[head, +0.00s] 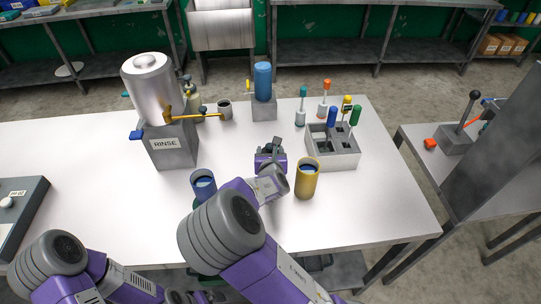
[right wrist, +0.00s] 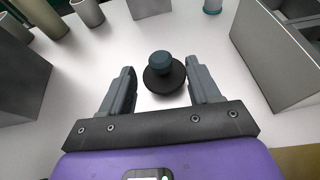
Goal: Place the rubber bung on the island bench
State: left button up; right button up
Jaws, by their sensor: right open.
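The rubber bung (right wrist: 163,78), a dark round piece with a blue-grey knob on top, stands upright on the white bench top (head: 80,150) in the right wrist view. My right gripper (right wrist: 160,82) is open, with one finger on each side of the bung and a gap to both. In the head view the right gripper (head: 271,146) is low over the middle of the bench, and I cannot pick the bung out from the dark fingers there. My left arm is at the lower left of the head view; its gripper does not show.
A yellow cup (head: 307,182) and a blue cup (head: 203,187) stand near my right arm. A grey divided rack (head: 333,160) with coloured-handled tools is to the right. The RINSE drum (head: 171,140) stands left, a blue cylinder (head: 263,82) behind. The bench's left-middle is clear.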

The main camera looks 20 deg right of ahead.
jog(key=p+v, duration=0.1)
jog(key=v, duration=0.3)
jog(key=shift+s+a+r, duration=0.1)
jog(key=shift+s+a, duration=0.05)
jog(key=shift+s, duration=0.2)
